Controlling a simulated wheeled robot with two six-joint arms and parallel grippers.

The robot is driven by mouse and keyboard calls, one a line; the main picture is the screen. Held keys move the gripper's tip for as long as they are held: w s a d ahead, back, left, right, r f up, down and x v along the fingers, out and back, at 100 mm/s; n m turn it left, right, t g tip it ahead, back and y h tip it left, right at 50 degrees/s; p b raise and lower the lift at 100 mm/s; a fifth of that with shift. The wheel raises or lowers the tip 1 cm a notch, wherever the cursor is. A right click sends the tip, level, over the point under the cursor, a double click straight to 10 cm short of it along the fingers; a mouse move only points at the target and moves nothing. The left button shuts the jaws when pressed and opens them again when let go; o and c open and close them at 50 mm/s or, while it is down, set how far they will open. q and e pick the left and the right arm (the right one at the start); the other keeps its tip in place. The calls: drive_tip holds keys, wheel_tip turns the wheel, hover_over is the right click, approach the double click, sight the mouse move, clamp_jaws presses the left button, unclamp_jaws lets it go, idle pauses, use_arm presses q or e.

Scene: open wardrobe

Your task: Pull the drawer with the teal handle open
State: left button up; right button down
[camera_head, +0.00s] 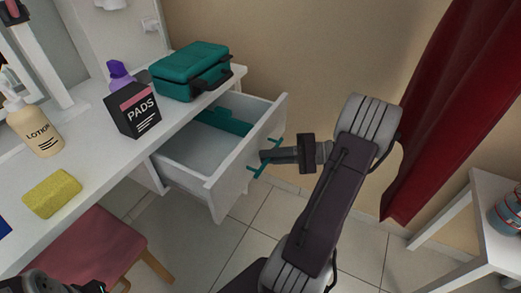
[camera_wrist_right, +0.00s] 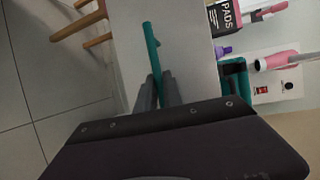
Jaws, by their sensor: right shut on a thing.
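The white drawer (camera_head: 232,180) stands well out from the white table, with its inside visible from above. Its teal bar handle (camera_head: 258,170) is on the front panel and also shows in the right wrist view (camera_wrist_right: 150,42). My right gripper (camera_head: 268,156) is shut on the handle, its fingers (camera_wrist_right: 158,92) on either side of the bar. A teal item (camera_head: 222,121) lies at the back of the drawer. A dark part of my left arm shows at the bottom left corner, cut by the frame edge; its finger state cannot be made out.
On the white tabletop (camera_head: 95,125) are a teal case (camera_head: 190,72), a black pads box (camera_head: 133,110), a lotion bottle (camera_head: 35,128) and a yellow sponge (camera_head: 52,193). A pink stool (camera_head: 85,250) stands below. A red curtain (camera_head: 455,100) and white side table (camera_head: 490,190) are at right.

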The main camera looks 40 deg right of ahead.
drive_tip(key=shift+s+d, duration=0.15)
drive_tip(key=shift+s, duration=0.35)
drive_tip(key=c, duration=1.8)
unclamp_jaws()
drive_tip(key=shift+o, duration=0.2)
